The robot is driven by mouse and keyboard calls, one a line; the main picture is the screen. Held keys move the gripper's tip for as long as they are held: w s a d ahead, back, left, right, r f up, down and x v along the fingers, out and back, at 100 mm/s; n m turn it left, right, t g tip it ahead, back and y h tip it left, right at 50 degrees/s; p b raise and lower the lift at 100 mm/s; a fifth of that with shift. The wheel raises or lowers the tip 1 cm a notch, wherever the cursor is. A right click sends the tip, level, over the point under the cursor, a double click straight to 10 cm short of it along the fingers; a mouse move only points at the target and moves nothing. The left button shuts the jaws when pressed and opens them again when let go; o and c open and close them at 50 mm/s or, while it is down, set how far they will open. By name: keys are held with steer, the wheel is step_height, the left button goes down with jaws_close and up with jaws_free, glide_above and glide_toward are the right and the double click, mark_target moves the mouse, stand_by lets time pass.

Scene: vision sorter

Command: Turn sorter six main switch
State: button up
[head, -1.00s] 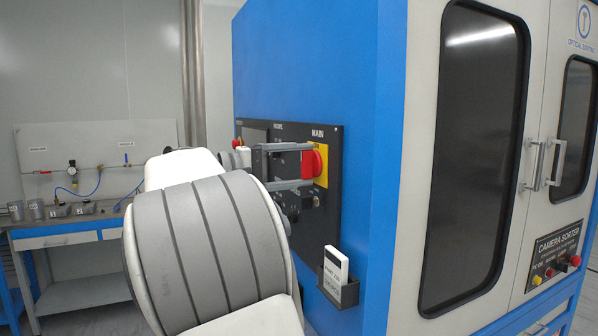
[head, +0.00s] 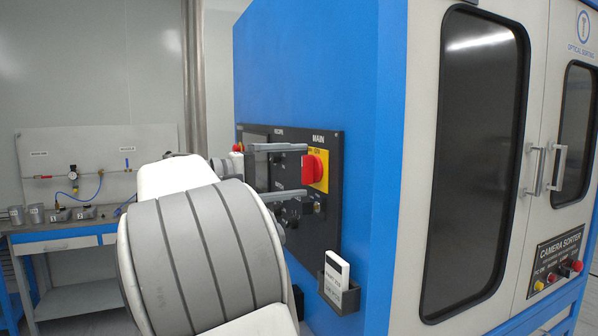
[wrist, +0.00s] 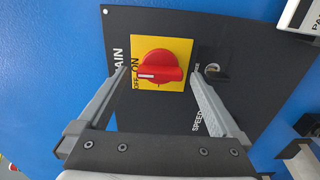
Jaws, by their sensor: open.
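The main switch is a red rotary knob (head: 315,168) on a yellow plate (head: 321,186) under the word MAIN, on the black panel of the blue sorter. In the wrist view the knob (wrist: 158,70) has its bar lying across the picture, with its white mark at the left end, toward the MAIN label. ON and OFF print sits beside that end; which one it marks I cannot tell. My gripper (head: 300,170) is open, its fingers above and below the knob in the head view. In the wrist view the fingers flank the knob with gaps, holding nothing.
The black panel (head: 334,215) carries other knobs, partly hidden by my gripper. A card holder (head: 345,298) with a white card sticks out below it. Sorter doors with handles (head: 535,168) are at right. A workbench (head: 70,238) stands at far left.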

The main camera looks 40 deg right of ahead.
steer(key=v, duration=1.6)
steer(key=s+d+f+n+t+y, duration=0.3)
steer(key=s+d+f+t+y, duration=0.15)
steer(key=s+f+y, duration=0.6)
steer(key=s+a+f+t+y, duration=0.5)
steer(key=s+a+f+y, duration=0.2)
steer(key=s+a+f, duration=0.6)
steer(key=shift+a+f, duration=0.75)
steer(key=shift+a, duration=0.15)
steer(key=shift+t, duration=0.25)
